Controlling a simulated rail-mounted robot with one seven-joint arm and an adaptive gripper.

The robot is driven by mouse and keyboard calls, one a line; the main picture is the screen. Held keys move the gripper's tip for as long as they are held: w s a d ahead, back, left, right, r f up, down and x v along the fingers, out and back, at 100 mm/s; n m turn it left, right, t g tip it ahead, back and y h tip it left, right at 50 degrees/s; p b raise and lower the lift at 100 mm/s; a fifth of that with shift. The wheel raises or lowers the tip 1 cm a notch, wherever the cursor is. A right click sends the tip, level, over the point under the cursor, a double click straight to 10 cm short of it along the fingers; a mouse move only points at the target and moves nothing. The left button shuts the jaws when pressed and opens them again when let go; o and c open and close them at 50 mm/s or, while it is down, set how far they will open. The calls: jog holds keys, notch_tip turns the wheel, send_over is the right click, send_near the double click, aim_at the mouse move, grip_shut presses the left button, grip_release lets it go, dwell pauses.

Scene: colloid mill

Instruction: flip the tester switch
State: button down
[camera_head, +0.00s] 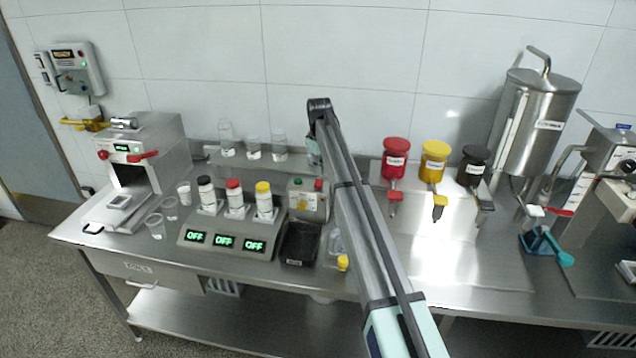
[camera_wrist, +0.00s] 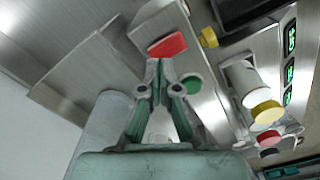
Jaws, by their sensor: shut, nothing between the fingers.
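A small grey control box (camera_head: 309,205) stands right of the scale with three OFF displays, with a green part, a red part and a yellow part on it. I take it for the tester, but no label is readable. In the wrist view its flat red part (camera_wrist: 167,45) looks like a switch, beside a round green button (camera_wrist: 192,84) and a yellow knob (camera_wrist: 209,37). My gripper (camera_wrist: 159,62) is shut and empty, its fingertips just short of the red part in the picture. I cannot tell whether they touch. In the head view my arm mostly hides the gripper.
The scale (camera_head: 222,243) carries bottles with black, red and yellow caps. A black tray (camera_head: 300,243) stands in front of the box. Clear cups (camera_head: 253,148) stand on the shelf (camera_head: 215,161) behind. Red, yellow and black hoppers (camera_head: 433,162) are at the right.

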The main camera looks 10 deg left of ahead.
aim_at(319, 180)
jog(key=shift+r+p, duration=0.65)
jog(key=shift+r, duration=1.25)
